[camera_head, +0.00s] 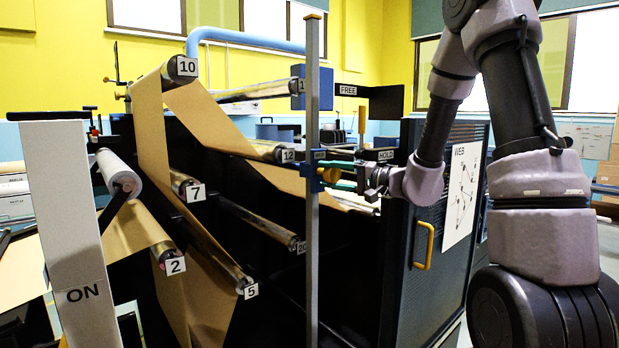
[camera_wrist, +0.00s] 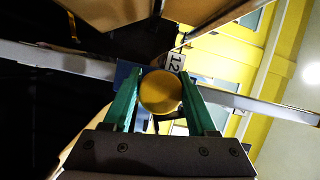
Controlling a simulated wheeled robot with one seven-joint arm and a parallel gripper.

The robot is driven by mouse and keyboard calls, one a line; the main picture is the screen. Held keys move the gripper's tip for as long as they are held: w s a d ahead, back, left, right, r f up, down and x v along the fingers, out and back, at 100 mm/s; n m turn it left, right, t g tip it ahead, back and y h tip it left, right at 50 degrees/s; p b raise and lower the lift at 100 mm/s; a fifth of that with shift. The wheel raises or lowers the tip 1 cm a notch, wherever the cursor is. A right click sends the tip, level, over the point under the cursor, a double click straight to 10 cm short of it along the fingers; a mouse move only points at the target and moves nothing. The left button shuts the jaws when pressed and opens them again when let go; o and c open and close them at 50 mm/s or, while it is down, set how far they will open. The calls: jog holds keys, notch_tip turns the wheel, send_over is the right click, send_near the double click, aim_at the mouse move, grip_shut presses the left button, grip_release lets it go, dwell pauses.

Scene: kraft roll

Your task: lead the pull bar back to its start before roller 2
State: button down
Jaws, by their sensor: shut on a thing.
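My gripper (camera_head: 335,176) has its green fingers shut on a yellow round knob (camera_head: 328,175), which sits by a blue block on the upright grey post (camera_head: 312,240). In the wrist view the yellow knob (camera_wrist: 161,92) is between the fingers, with the post crossing behind it. Roller 2 (camera_head: 165,258) is at the lower left, with brown paper over it. The brown paper (camera_head: 150,125) also runs over roller 10 (camera_head: 172,68) and towards roller 12 (camera_head: 272,151).
Roller 7 (camera_head: 184,184) and roller 5 (camera_head: 240,282) stand between roller 2 and the post. A larger blue block (camera_head: 318,88) is higher on the post. A dark cabinet marked WEB (camera_head: 420,290) with a yellow handle is right of my gripper. A white ON panel (camera_head: 65,210) stands at left.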

jog(key=s+a, duration=0.4)
jog(key=a, duration=0.2)
jog(key=shift+s+r, duration=0.25)
jog(key=shift+r, duration=0.15)
jog(key=s+a+r, duration=0.3)
jog(key=a+r, duration=0.1)
jog(key=r, duration=0.2)
jog(key=shift+a+r, duration=0.3)
jog(key=shift+r, duration=0.05)
jog(key=shift+s, duration=0.1)
jog(key=s+a+r, duration=0.3)
jog(key=a+r, duration=0.1)
jog(key=r, duration=0.4)
jog(key=s+a+r, duration=0.3)
jog(key=a+r, duration=0.1)
jog(key=r, duration=0.4)
jog(key=s+a+r, duration=0.3)
jog(key=a+r, duration=0.1)
jog(key=r, duration=0.4)
jog(key=shift+a, duration=0.2)
jog(key=shift+s, duration=0.1)
